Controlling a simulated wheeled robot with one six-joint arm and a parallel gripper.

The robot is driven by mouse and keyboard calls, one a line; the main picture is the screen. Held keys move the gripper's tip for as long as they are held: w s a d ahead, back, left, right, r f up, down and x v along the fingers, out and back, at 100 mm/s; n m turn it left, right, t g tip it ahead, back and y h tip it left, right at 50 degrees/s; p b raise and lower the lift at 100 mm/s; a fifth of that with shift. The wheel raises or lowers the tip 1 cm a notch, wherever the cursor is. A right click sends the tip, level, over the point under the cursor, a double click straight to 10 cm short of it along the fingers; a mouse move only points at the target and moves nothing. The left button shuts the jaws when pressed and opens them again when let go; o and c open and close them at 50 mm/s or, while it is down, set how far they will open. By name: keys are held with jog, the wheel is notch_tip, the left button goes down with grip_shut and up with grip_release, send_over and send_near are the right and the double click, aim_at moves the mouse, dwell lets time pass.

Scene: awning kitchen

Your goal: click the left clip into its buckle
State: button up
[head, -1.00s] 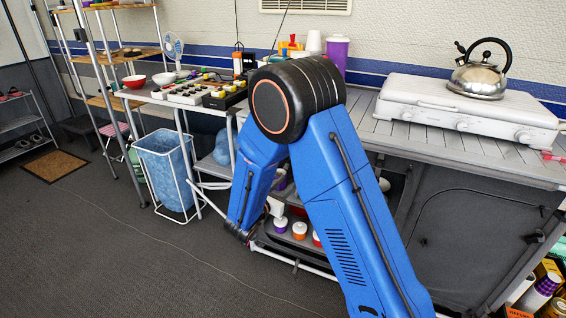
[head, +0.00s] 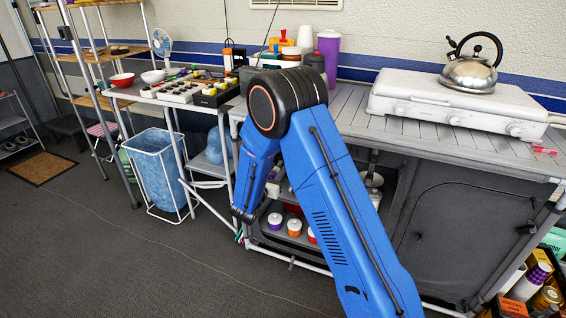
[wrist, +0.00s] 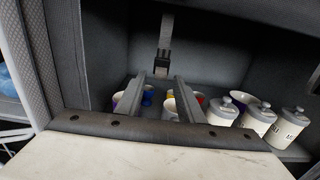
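In the wrist view a grey strap (wrist: 166,30) hangs from the top of the cabinet opening. At its lower end is a dark fastener (wrist: 163,62); I cannot tell whether it is clip or buckle, or whether anything is joined to it. My gripper (wrist: 159,79) has its two fingers apart and pointing into the cabinet. The fastener appears between and beyond the fingertips, with nothing held. In the head view my forearm hides the gripper and the strap. No second strap can be made out.
White lidded canisters (wrist: 257,117) stand right of the fingers on the cabinet shelf. Several coloured cups (head: 294,227) stand lower inside. A kettle (head: 469,70) sits on the white stove (head: 425,103) above.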

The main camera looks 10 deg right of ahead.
jog(key=x, duration=0.7)
grip_shut()
